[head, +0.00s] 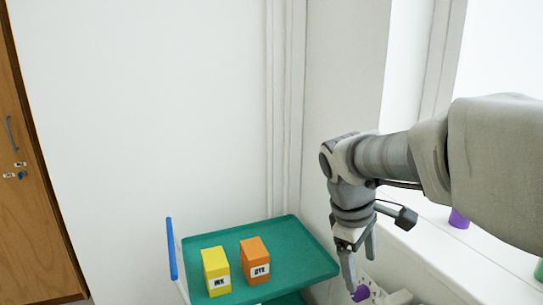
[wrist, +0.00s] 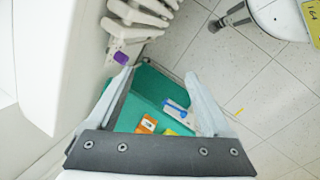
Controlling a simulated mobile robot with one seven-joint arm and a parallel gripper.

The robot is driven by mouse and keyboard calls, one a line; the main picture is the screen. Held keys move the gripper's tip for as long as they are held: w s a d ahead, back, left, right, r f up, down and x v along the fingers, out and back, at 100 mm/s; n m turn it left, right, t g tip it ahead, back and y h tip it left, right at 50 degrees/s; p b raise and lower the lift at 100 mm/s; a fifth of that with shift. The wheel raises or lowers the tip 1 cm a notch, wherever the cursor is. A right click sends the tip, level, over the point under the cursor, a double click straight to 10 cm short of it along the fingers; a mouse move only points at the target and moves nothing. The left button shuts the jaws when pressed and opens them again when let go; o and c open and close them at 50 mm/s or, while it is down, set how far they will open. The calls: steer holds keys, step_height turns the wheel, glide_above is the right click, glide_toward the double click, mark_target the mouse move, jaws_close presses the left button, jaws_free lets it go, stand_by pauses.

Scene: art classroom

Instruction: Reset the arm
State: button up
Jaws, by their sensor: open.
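My gripper (head: 360,274) hangs pointing down at the end of my arm, at the right of the head view. It is beside the right edge of the green cart top (head: 300,262). In the wrist view its two fingers (wrist: 160,82) stand wide apart with nothing held between them. The cart's green surface (wrist: 150,82) shows below and beyond the fingers, clear of them.
A yellow box (head: 216,271) and an orange box (head: 255,261) stand on the cart, which has a blue handle (head: 171,249). A white radiator (wrist: 140,18) and a white window sill (head: 425,245) are close by. A purple object (head: 458,219) stands on the sill.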

steer(key=s+a+r+m+t+y, duration=0.1)
steer(key=s+a+m+t+y, duration=0.2)
steer(key=s+m, duration=0.85)
step_height(320, 180, up, 17)
steer(key=s+n+t+p, duration=0.1)
steer(key=s+n+p, duration=0.1)
steer(key=p, duration=1.5)
steer(key=shift+s+d, duration=0.25)
steer(key=shift+d, duration=0.1)
steer(key=c, duration=0.5)
steer(key=shift+c, duration=0.2)
steer(key=shift+d, duration=0.25)
